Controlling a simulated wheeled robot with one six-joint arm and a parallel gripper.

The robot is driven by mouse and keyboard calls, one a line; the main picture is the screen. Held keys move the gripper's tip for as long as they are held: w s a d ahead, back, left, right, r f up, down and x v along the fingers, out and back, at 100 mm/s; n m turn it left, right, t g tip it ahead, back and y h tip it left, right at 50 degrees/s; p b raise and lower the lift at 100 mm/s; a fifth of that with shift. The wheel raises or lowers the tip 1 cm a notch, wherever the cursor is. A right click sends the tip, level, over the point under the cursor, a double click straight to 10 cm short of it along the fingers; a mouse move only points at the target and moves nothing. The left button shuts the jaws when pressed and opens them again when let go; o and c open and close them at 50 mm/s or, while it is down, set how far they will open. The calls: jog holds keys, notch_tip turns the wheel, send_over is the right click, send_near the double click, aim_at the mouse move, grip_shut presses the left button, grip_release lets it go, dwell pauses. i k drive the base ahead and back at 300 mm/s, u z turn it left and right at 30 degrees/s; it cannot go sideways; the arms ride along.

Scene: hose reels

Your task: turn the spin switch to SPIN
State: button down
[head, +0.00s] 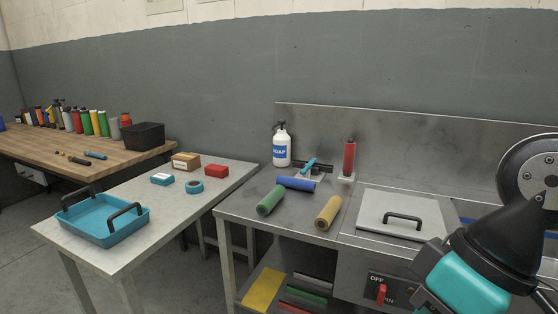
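The spin switch is a small red lever (381,294) on a dark plate (373,286) on the front of the steel bench. OFF is printed above the lever. Below, only the letters IN show beside it, the rest of that word being covered by the lever. I cannot tell which position the lever is set to. A teal and black body, which looks like part of my arm, stands just right of the plate in the picture. No gripper fingers can be made out.
A steel bench holds a handled lid (400,214), blue, green and yellow rollers, and a soap bottle (282,146). A round metal disc (530,172) stands at the right. A side table (140,238) at left carries a blue tray (103,221). Floor shows at lower left.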

aim_at(381, 291)
jog(key=z, duration=2.5)
jog(key=k, duration=0.9)
jog(key=u, duration=2.25)
